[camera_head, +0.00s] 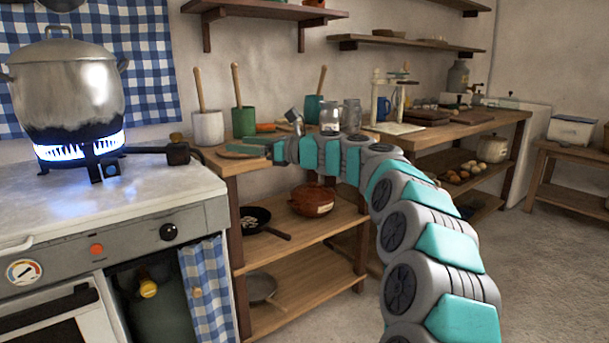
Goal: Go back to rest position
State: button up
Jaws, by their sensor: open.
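My arm reaches from the lower right up to the wooden counter (228,167) beside the stove. My gripper (262,148) is at the near left part of this counter, pointing left. It is open, and I see nothing held in it. A flat greenish piece (240,152) lies on the counter just left of the fingertips; I cannot tell whether they touch. An orange carrot-like thing (266,127) lies behind the gripper.
A steel pot (68,85) stands over a lit blue flame on the stove (110,205) at left. A pan (256,219) and brown pot (312,199) sit below. Floor at right is clear.

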jog(key=s+d+f+n+g+h, duration=0.15)
jog(key=s+f+n, duration=0.3)
jog(key=s, duration=0.45)
jog(key=s+d+f+n+g+h, duration=0.1)
jog(key=s+f+n+g+h, duration=0.25)
jog(key=s, duration=0.55)
jog(key=s+d+f+n+h, duration=0.2)
jog(key=s+f+n, duration=0.35)
jog(key=s, duration=0.35)
jog(key=s+d+f+n+g+h, duration=0.1)
jog(key=s+d+f+n+h, duration=0.2)
jog(key=s+d+f, duration=0.3)
jog(key=s+d+f+n+g+h, duration=0.1)
jog(key=s+d+f, duration=0.4)
jog(key=s+d, duration=0.5)
jog(key=s+d+f+n+g+h, duration=0.1)
jog(key=s+d+f+n+h, duration=0.3)
jog(key=s+d, duration=0.4)
jog(key=s+f+h, duration=0.1)
jog(key=s+f, duration=0.1)
jog(key=s, duration=0.2)
jog(key=shift+s+d+f+n+h, duration=0.25)
jog(key=shift+d+f+n+h, duration=0.05)
jog(key=shift+d+n, duration=0.05)
jog(key=shift+a, duration=0.1)
